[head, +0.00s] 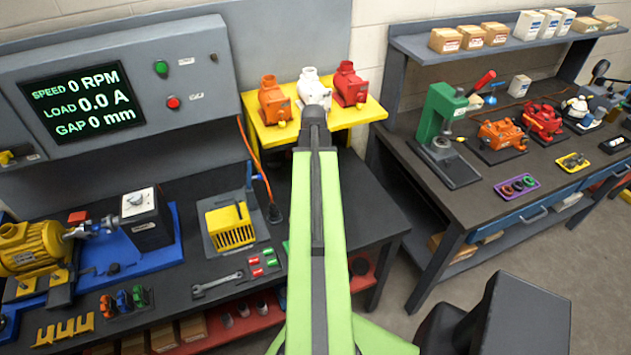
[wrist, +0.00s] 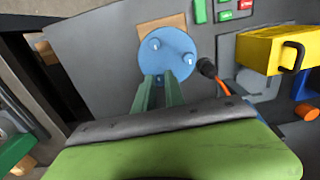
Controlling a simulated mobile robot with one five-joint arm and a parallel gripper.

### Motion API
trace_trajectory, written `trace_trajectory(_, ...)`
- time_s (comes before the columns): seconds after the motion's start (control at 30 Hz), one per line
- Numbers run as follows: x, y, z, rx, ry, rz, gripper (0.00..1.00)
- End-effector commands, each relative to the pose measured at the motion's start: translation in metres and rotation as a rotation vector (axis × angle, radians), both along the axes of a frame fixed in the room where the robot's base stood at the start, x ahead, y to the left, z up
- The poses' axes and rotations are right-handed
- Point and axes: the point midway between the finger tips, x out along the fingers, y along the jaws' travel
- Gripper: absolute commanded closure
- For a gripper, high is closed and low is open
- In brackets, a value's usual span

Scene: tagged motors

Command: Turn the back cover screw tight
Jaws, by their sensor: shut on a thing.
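A third screw (wrist: 160,80) is at the lower edge, between the fingertips. My gripper (wrist: 163,83) has its two green fingers shut on this lower screw. How far the screw is turned in cannot be told. In the head view my arm hides the cover and the gripper.
A yellow guard (head: 231,227), a wrench (head: 217,284) and red and green blocks (head: 264,261) lie on the left bench. An orange cable (wrist: 222,87) runs beside the cover. A yellow motor (head: 32,247) stands far left. The display (head: 84,102) reads 0 RPM.

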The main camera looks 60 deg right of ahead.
Motion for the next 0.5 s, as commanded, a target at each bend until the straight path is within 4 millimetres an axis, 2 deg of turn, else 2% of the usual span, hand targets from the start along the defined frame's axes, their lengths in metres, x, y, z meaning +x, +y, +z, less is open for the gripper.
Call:
trace_trajectory(0.3,-0.0004,-0.0006,0.0,-0.002,0.002,-0.026,1.0)
trace_trajectory(0.37,-0.0003,-0.0006,0.0,-0.002,0.002,-0.103,1.0)
trace_trajectory(0.5,-0.0003,-0.0006,0.0,-0.002,0.003,-0.387,1.0)
